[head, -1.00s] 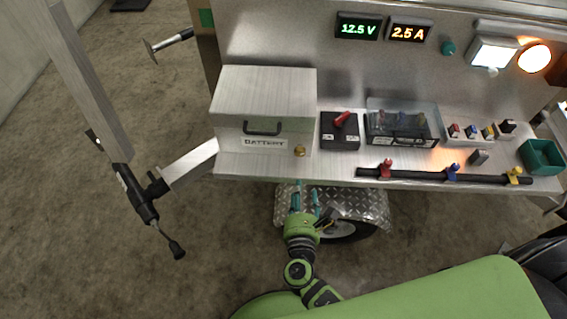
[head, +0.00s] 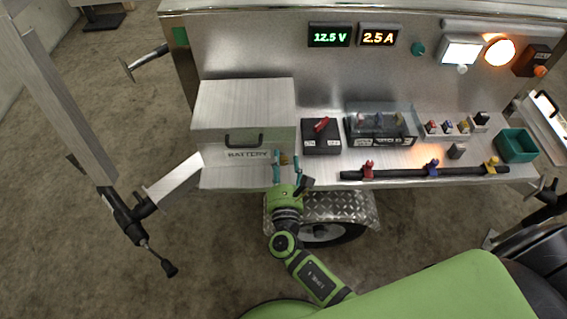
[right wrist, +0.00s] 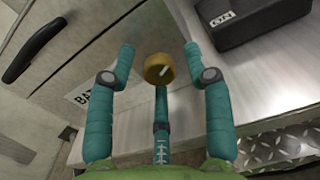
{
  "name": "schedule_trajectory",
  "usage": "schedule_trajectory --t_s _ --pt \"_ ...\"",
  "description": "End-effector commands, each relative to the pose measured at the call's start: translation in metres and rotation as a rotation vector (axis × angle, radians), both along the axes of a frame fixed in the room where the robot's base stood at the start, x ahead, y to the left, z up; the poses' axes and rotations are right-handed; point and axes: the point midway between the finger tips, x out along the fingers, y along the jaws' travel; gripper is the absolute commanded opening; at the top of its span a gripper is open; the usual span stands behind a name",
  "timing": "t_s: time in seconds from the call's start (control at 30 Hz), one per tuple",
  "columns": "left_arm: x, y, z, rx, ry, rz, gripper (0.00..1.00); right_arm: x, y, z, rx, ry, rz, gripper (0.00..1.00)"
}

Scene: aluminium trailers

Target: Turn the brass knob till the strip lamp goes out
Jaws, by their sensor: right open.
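The brass knob (head: 284,159) is on the front of the aluminium battery box (head: 243,100), right of the BATTERY label. It also shows in the right wrist view (right wrist: 159,68). My right gripper (head: 287,164) is open, its teal fingers to either side of the knob. In the right wrist view (right wrist: 158,62) gaps show between the outer fingers and the knob, and a third finger lies below it. A white rectangular lamp (head: 460,50) and a round orange lamp (head: 499,52) glow on the back panel. A long grey bar (head: 500,29) above them looks unlit; I cannot tell which is the strip lamp.
A black switch box with a red handle (head: 322,136) stands right of the battery box. A clear-covered fuse block (head: 381,126), a dark rail with coloured clips (head: 425,170) and a green bin (head: 516,145) lie further right. Displays read 12.5 V (head: 330,35) and 2.5 A (head: 379,38).

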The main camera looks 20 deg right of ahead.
Motion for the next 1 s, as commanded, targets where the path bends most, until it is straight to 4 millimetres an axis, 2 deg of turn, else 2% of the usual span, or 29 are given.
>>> schedule_trajectory --t_s 0.1,0.23,0.47,0.7,1.0 --pt "0.000 0.000 0.000 0.000 0.000 0.001 0.46 0.000 0.000 0.000 0.001 0.000 0.000 0.52" --pt "0.000 0.000 0.000 0.000 0.000 0.001 0.46 0.000 0.000 0.000 0.001 0.001 0.000 0.00" --pt "0.000 0.000 -0.003 0.000 0.000 0.000 0.46 -0.001 0.000 -0.002 0.015 -0.003 0.001 0.00" --pt "0.000 0.000 -0.024 0.000 0.000 -0.001 0.46 -0.001 0.000 -0.004 0.230 -0.065 0.001 0.00" --pt "-0.001 -0.001 -0.022 -0.001 0.000 -0.003 0.46 -0.001 0.001 -0.002 0.255 -0.068 0.000 0.00"
